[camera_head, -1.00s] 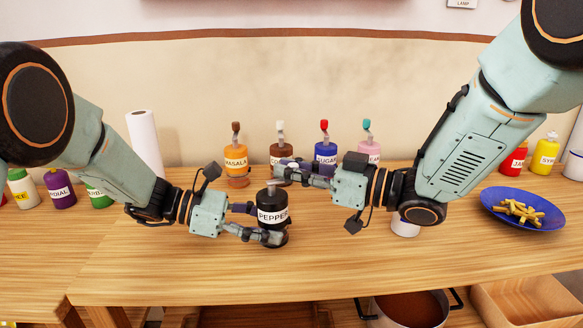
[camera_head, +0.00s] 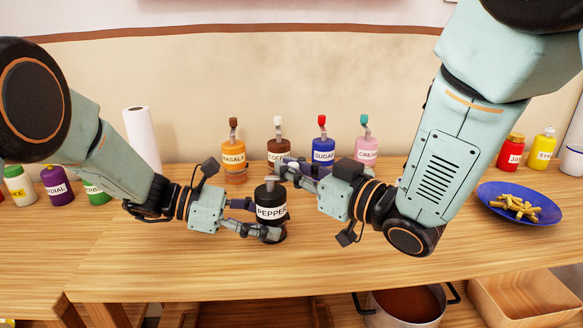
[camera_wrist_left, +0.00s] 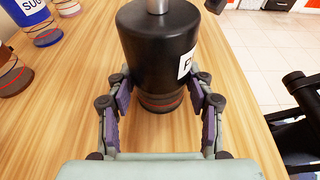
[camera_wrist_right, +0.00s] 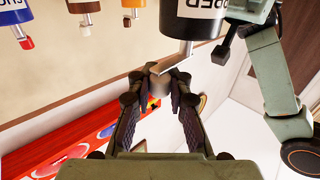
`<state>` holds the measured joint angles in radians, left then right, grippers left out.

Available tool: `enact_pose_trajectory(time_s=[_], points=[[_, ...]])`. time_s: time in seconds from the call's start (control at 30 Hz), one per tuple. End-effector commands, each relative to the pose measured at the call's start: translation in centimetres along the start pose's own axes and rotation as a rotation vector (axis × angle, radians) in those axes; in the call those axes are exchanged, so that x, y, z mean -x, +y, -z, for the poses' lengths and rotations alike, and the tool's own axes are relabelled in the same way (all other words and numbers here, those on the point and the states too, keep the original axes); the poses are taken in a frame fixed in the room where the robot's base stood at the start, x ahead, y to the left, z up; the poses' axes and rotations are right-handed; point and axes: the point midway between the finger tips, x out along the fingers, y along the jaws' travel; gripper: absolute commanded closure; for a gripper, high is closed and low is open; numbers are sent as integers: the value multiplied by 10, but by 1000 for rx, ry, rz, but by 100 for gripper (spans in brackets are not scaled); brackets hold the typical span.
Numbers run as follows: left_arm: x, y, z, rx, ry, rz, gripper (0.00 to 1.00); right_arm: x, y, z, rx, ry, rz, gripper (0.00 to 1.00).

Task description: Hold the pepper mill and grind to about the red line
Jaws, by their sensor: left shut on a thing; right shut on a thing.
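The black pepper mill (camera_head: 270,196) stands upright over the wooden table, its PEPPER label facing forward. My left gripper (camera_head: 266,222) is shut around its lower part, one finger on each side. The left wrist view shows the mill's dark body (camera_wrist_left: 155,50) and a narrower lower section with red rings (camera_wrist_left: 160,102) between the fingers. My right gripper (camera_head: 286,169) is at the mill's top. In the right wrist view its fingers are shut on the crank handle (camera_wrist_right: 161,83), which joins the metal shaft (camera_wrist_right: 187,47) on the mill. The fill level inside is not readable.
Masala (camera_head: 234,158), coffee (camera_head: 280,150), sugar (camera_head: 323,150) and cream (camera_head: 367,150) dispensers stand behind the mill. A blue plate of fries (camera_head: 519,208) is at right. A paper roll (camera_head: 141,138) stands at left. A pot (camera_head: 405,306) sits below the table's front edge.

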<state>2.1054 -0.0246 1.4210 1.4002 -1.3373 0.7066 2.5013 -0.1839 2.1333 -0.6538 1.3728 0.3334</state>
Motion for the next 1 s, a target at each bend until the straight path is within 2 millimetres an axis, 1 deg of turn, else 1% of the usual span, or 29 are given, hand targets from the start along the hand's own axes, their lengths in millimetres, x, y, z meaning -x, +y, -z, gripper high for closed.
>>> enact_pose_trajectory(time_s=[0.13, 0.17, 0.4, 0.47, 0.77, 0.87, 1.0], points=[[1, 1, 1, 2, 1, -4, 80, 0, 2, 1, 0, 3, -5, 100], [1, 1, 1, 3, 1, -4, 80, 0, 2, 1, 0, 3, -5, 84], [1, 0, 1, 2, 1, -3, 80, 0, 1, 1, 0, 2, -3, 63], [1, 0, 1, 2, 1, -2, 80, 0, 1, 1, 0, 2, -2, 59], [0, 0, 1, 2, 1, -1, 80, 1, 1, 0, 0, 1, -1, 59], [0, 0, 1, 2, 1, -1, 80, 8, 2, 1, -3, 1, -4, 59], [0, 0, 1, 2, 1, -1, 80, 27, 2, 1, -5, 3, -6, 59]])
